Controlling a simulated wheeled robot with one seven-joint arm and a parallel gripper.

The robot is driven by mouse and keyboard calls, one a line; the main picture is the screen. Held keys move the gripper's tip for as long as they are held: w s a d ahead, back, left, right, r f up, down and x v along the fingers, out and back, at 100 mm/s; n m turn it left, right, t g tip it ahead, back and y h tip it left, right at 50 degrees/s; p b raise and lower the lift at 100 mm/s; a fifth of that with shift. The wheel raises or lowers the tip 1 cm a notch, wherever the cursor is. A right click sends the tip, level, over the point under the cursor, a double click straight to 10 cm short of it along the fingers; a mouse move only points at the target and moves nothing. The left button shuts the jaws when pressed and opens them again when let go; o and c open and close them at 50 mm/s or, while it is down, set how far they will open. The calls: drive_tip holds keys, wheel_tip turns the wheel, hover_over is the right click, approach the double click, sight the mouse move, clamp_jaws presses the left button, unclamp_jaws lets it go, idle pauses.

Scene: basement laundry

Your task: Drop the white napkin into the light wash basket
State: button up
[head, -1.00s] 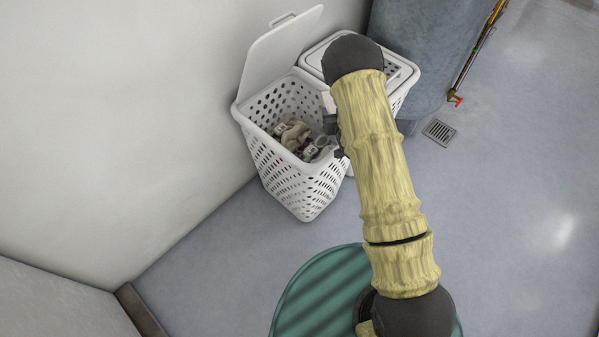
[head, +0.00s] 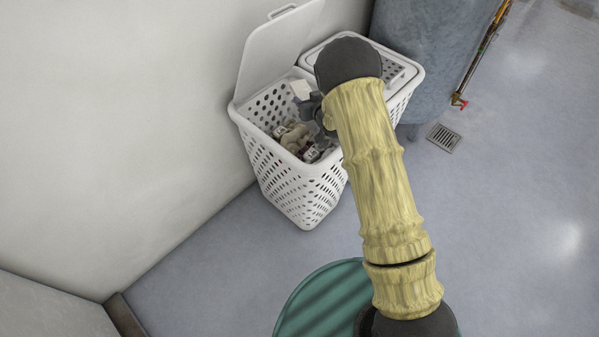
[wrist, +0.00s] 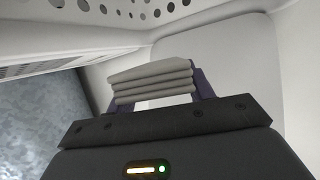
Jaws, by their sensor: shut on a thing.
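The white napkin (wrist: 150,78) is a folded stack of several layers, held between the dark fingers of my gripper (wrist: 152,92) in the wrist view. In the head view a pale patch of the napkin (head: 300,89) shows beyond my gripper (head: 311,105), over the right part of an open white perforated basket (head: 290,172). That basket's lid (head: 278,47) stands raised against the wall. Crumpled beige, dark and reddish items (head: 296,140) lie inside. No label shows which basket is for light wash. My arm hides part of the basket's right side.
A floor drain (head: 443,138) lies to the right. The floor at right and in front is clear.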

wheel_tip(320, 180, down, 5)
drive_tip(key=b, duration=0.2)
drive_tip(key=shift+b, duration=0.4)
drive_tip(key=o, duration=1.1)
wheel_tip(320, 180, up, 10)
drive_tip(key=shift+r+p, duration=0.1)
drive_tip(key=shift+p, duration=1.15)
